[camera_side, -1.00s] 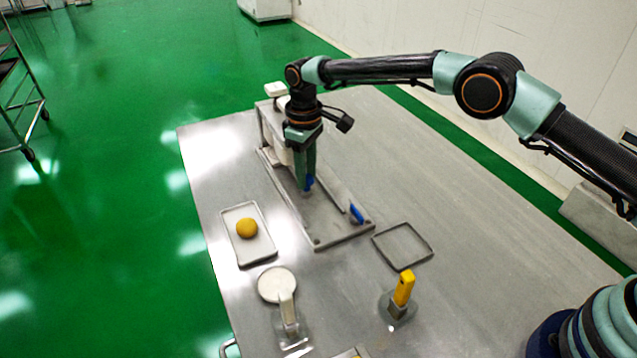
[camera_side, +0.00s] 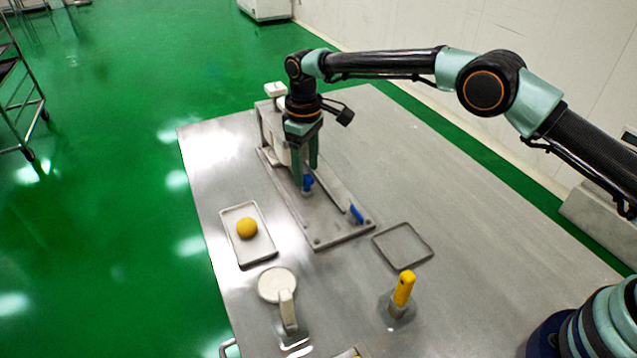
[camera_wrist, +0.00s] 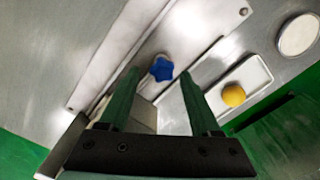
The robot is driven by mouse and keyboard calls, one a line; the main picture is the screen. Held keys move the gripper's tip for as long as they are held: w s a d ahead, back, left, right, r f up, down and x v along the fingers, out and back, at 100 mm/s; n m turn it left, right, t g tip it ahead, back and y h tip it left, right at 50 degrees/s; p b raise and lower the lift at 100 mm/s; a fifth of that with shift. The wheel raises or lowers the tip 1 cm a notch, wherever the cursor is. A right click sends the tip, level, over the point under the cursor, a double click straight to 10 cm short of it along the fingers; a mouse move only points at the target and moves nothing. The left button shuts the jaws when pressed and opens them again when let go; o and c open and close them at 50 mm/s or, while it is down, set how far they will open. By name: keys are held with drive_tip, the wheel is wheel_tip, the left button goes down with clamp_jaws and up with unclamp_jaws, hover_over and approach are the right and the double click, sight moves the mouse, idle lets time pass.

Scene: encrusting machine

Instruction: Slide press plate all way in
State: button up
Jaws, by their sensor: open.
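The encrusting machine's long metal slide bed (camera_side: 325,222) lies on the table, with the press plate apparently inside it; I cannot clearly tell the plate's edges from the bed. A blue star-shaped knob (camera_side: 308,184) stands on it near the machine's upright body (camera_side: 269,125). In the wrist view the knob (camera_wrist: 161,68) shows between and just beyond the fingertips. My gripper (camera_side: 306,175) points down at the knob, its two fingers apart; it also shows in the wrist view (camera_wrist: 160,76). The fingers hold nothing. Contact with the knob cannot be told.
A tray (camera_side: 262,250) with a yellow-orange ball (camera_side: 247,228) lies left. An empty tray (camera_side: 403,257) lies right. In front are a round white-topped tool (camera_side: 276,284) and a yellow-handled tool (camera_side: 403,289). The table's right side is clear.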

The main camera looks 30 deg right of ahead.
wheel_tip(320, 180, up, 11)
idle(0.3)
drive_tip(key=shift+a, duration=0.1)
drive_tip(key=shift+r, duration=0.1)
drive_tip(key=s+d+r+m+t, duration=0.35)
drive_tip(key=s+d+r, duration=0.55)
drive_tip(key=d+r, duration=0.45)
drive_tip(key=s+d+f+m+t, duration=0.1)
drive_tip(key=s+d+f+m, duration=0.1)
drive_tip(key=s, duration=0.6)
drive_tip(key=s+d+f+m+t, duration=0.1)
drive_tip(key=s+d+f, duration=0.3)
drive_tip(key=s+d, duration=0.2)
drive_tip(key=s, duration=0.2)
drive_tip(key=shift+s+m, duration=0.35)
drive_tip(key=shift+s, duration=0.05)
